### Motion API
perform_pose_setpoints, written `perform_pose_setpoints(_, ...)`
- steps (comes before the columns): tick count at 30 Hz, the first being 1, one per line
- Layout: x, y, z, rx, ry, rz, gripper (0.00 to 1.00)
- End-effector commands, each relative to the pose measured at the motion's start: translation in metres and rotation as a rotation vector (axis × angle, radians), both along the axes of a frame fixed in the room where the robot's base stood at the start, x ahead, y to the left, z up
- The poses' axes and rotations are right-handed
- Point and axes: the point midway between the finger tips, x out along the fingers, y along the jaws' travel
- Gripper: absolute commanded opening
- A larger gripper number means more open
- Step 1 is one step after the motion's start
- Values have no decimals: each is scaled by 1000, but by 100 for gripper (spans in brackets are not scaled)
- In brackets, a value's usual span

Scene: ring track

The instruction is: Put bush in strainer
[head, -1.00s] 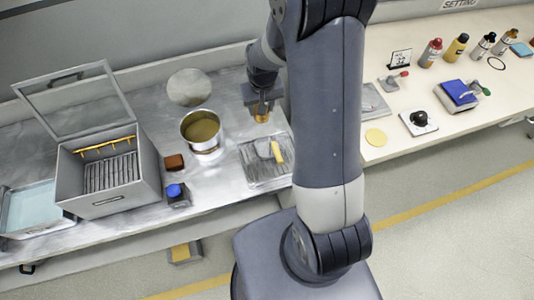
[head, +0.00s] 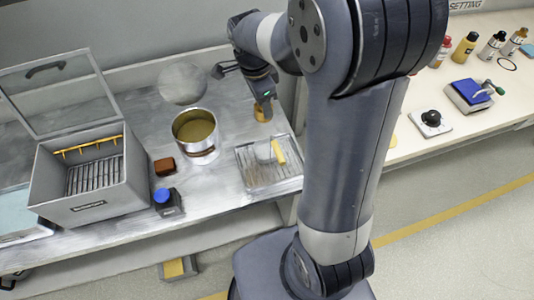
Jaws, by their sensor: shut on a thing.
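The bush, a small brass-coloured cylinder (head: 262,113), is at the tip of my gripper (head: 264,104), at the back of the metal bench. My gripper points down and is shut on the bush; its fingers are small and partly hidden by its body. I cannot tell whether the bush touches the bench. No part is clearly a strainer; a slatted basket (head: 92,176) with a yellow bar (head: 88,146) sits inside the open grey box (head: 108,205) at left.
A metal pot (head: 202,155) of yellowish liquid stands left of my gripper, with a round disc (head: 183,83) behind. A shallow tray (head: 256,180) lies in front of my gripper.

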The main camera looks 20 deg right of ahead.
Motion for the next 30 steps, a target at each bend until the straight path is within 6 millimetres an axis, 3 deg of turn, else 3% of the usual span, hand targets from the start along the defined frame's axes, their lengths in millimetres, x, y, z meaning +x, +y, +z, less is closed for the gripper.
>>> perform_pose_setpoints(9, -17, -1, 30, 2, -4, -587, 8)
perform_pose_setpoints(17, -27, -1, 41, 1, -2, -835, 8)
perform_pose_setpoints(22, -28, -1, 20, -1, 3, -863, 8)
perform_pose_setpoints(30, -29, -1, -51, -3, 4, -860, 8)
